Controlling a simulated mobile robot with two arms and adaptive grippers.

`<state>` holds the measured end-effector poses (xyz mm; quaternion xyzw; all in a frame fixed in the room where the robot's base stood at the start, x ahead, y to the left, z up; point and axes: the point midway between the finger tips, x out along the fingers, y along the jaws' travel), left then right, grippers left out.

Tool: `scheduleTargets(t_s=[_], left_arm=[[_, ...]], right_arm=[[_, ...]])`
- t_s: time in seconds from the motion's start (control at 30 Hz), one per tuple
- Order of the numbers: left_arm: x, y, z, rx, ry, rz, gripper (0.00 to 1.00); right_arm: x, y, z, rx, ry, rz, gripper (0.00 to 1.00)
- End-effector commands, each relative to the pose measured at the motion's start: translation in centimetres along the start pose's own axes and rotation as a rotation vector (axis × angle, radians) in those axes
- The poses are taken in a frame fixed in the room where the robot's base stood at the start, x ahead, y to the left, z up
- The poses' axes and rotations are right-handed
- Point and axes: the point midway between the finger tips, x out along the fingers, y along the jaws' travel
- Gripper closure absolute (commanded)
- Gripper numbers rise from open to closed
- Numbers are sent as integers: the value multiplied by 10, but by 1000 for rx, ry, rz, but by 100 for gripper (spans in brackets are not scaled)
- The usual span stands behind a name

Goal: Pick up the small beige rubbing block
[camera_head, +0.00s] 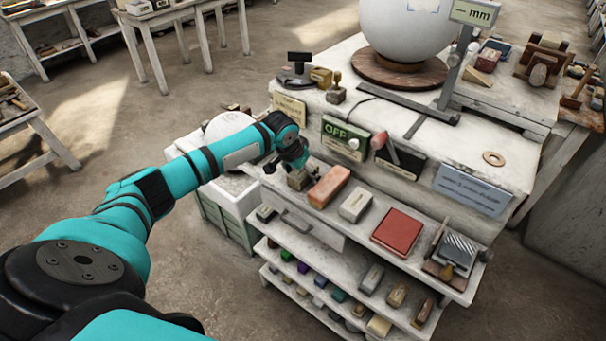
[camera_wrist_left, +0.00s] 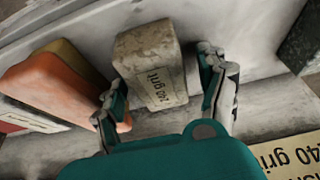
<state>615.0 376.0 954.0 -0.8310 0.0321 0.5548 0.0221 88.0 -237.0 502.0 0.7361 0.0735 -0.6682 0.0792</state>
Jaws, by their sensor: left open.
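My right gripper is not in view.
An orange block (camera_head: 329,187) lies close beside it, near the left finger in the wrist view (camera_wrist_left: 50,92). A pale block (camera_head: 355,205) and a red block (camera_head: 397,232) follow along the shelf. A "240 grit" sign (camera_wrist_left: 290,158) stands near the gripper.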

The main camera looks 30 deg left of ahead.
Motion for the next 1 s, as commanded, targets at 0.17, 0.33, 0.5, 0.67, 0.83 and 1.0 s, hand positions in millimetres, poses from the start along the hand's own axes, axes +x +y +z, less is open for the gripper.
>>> scheduleTargets(t_s=[0.17, 0.33, 0.5, 0.67, 0.83, 1.0], left_arm=[[0, 0, 0, 0, 0, 0, 25], [0, 0, 0, 0, 0, 1, 43], [0, 0, 0, 0, -1, 1, 66], [0, 0, 0, 0, -1, 1, 86], [-1, 0, -1, 0, 2, 1, 100], [-1, 0, -1, 0, 3, 1, 100]], right_arm=[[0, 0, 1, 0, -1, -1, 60], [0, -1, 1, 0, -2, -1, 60], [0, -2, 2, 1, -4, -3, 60], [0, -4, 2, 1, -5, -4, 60], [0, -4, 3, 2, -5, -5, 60], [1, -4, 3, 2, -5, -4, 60]])
